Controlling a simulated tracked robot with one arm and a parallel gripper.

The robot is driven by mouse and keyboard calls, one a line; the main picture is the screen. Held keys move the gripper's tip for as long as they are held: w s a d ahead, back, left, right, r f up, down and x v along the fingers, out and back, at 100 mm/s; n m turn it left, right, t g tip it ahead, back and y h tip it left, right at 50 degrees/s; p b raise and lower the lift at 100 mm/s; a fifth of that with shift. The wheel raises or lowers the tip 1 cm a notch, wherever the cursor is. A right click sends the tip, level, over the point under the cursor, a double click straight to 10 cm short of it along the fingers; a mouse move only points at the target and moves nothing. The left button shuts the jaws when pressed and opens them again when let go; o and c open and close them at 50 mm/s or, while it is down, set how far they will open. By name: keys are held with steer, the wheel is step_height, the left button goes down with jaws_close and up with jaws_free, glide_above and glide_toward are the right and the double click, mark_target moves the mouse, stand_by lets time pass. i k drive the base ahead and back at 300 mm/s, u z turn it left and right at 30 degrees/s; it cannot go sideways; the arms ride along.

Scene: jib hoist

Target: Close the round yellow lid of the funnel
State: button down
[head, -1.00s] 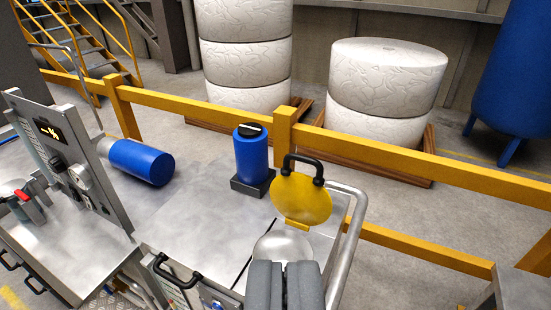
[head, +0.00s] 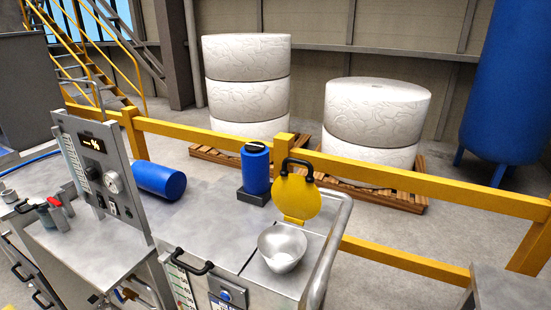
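The round yellow lid (head: 298,197) stands upright, open, on its hinge behind the funnel. Its black handle (head: 298,163) is at the top of the disc. The metal funnel (head: 282,247) is uncovered, and its bowl shows at the right end of the steel bench. My gripper does not show in the head view now, so its opening and its place relative to the lid cannot be seen.
A blue canister (head: 256,168) stands in a dark holder left of the lid. A metal rail (head: 328,250) curves along the bench's right end. A yellow barrier (head: 400,180) runs behind.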

mark_target(296, 195)
steer(key=z, duration=0.2)
steer(key=i, duration=0.9)
steer(key=u, duration=0.1)
